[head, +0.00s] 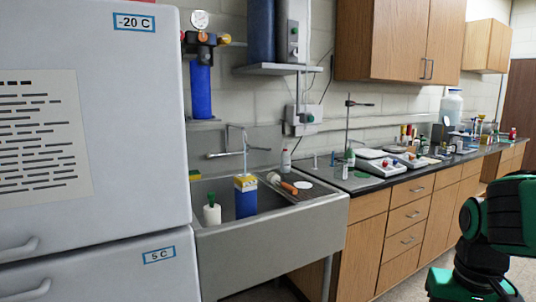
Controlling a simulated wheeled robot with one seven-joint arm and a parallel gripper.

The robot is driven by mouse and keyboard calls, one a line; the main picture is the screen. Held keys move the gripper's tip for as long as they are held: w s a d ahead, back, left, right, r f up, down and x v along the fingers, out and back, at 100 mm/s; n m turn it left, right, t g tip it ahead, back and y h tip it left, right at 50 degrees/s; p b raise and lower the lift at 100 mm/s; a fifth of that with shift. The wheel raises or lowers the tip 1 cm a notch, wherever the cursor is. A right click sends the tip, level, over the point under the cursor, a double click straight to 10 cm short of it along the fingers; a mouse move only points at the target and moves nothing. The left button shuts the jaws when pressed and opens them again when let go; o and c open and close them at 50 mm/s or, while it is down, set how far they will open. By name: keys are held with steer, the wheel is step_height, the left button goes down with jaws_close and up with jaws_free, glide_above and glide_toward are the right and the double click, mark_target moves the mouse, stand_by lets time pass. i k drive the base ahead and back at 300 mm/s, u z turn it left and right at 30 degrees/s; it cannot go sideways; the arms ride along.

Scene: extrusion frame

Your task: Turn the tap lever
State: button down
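A thin grey tap (228,140) stands at the back of the metal sink (270,245), against the splashback. Thin bars run out to the left and right from it. I cannot tell which of its parts is the lever or how it is set, because it is too small. A thin pale line rises near the tap above a blue and yellow container (246,197) in the sink. Green and black links of my arm show at the lower right, well away from the sink. My gripper is not in view.
A tall fridge-freezer (90,120) stands close at the left, beside the sink. A white bottle (212,209) and a brown-ended bottle (282,183) are in or on the sink. A cluttered counter (362,181) runs right. The floor before the drawers is clear.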

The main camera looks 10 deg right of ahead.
mark_target(247, 146)
steer(key=z, duration=0.05)
steer(key=i, duration=1)
steer(key=u, duration=0.05)
